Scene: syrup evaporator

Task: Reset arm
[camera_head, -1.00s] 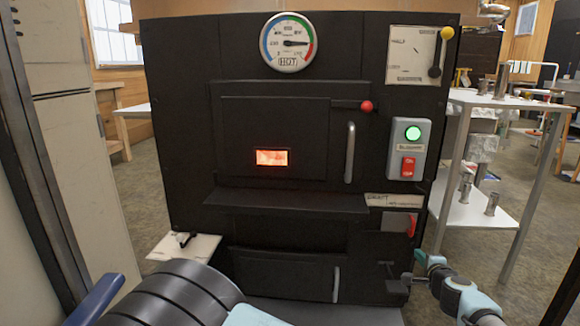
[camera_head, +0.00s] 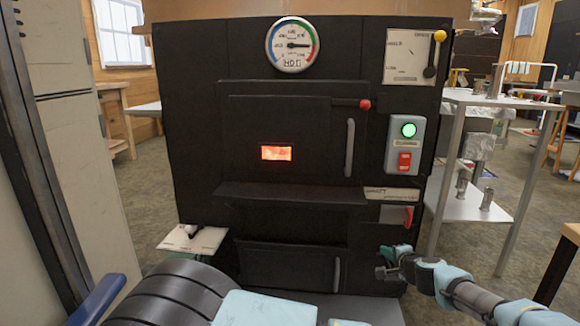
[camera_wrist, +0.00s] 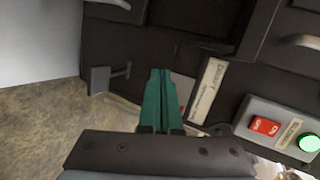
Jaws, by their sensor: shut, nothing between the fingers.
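My gripper (camera_head: 386,262) is low at the right front of the black evaporator firebox (camera_head: 290,210), with my arm reaching in from the lower right. In the wrist view its two green fingers (camera_wrist: 160,98) lie together, shut and empty. In that view the fingertips point toward the firebox front, left of the draft label plate (camera_wrist: 207,90). In the head view the red draft lever (camera_head: 409,216) is just above the gripper. I cannot tell whether the gripper touches the firebox.
The firebox has a gauge (camera_head: 292,44), a glowing window (camera_head: 276,153), door handles and a switch box (camera_head: 405,146) with a lit green light. A metal table (camera_head: 465,97) stands at the right. A pale cabinet (camera_head: 75,130) is close at the left. Floor shows between them.

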